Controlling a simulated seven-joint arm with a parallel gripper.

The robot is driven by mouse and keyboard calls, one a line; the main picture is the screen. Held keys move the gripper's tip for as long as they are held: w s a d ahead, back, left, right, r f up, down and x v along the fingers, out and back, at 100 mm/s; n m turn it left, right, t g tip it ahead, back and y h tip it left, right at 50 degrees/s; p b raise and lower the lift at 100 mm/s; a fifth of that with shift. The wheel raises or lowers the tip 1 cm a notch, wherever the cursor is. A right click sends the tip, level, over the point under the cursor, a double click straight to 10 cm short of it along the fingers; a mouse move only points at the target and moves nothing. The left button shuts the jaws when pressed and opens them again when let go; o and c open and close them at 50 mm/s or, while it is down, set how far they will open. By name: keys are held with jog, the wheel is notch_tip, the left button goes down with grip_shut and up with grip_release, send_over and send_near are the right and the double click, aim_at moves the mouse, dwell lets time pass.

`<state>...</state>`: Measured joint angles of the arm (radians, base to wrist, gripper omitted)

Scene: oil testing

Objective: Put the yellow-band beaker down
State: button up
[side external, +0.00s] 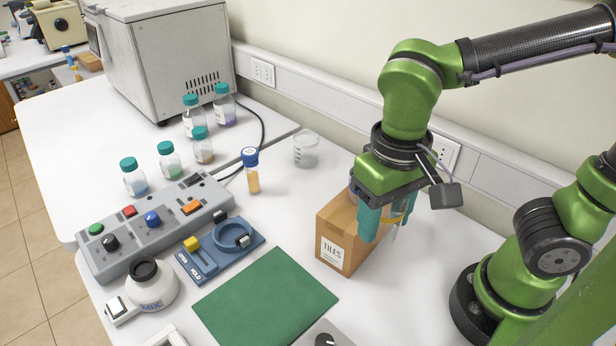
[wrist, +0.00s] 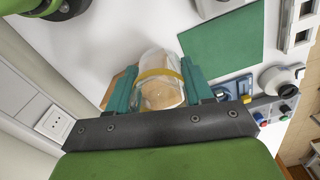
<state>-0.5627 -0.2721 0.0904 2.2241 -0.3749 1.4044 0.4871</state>
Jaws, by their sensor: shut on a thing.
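The yellow-band beaker is clear glass with a yellow band. In the wrist view the beaker (wrist: 160,92) sits between the two teal fingers of my gripper (wrist: 159,74), which is shut on it. In the side view my gripper (side external: 388,226) points down at the right side of a cardboard box, and its fingers hide most of the beaker. Only a bit of the yellow band (side external: 392,220) shows there. Brown cardboard shows through and beside the beaker in the wrist view. I cannot tell how high its base is or whether it touches anything.
The cardboard box (side external: 336,246) labelled TILES stands by my gripper. A green mat (side external: 265,300) lies bare to its left. Another clear beaker (side external: 306,150) and an orange-filled vial (side external: 252,172) stand behind. A control panel (side external: 155,228), a blue fixture (side external: 215,262) and several teal-capped bottles are further left.

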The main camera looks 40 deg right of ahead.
jog(key=shift+r, duration=0.8)
jog(key=w+d+r+m, duration=0.1)
jog(key=w+m, duration=0.2)
jog(key=w, duration=0.4)
jog(key=m, duration=1.2)
send_over(333, 185)
notch_tip(333, 185, down, 18)
jog(key=shift+s+a+r, duration=0.1)
jog(key=shift+r, duration=0.15)
jog(key=shift+f, duration=2.25)
jog(key=shift+f, duration=0.1)
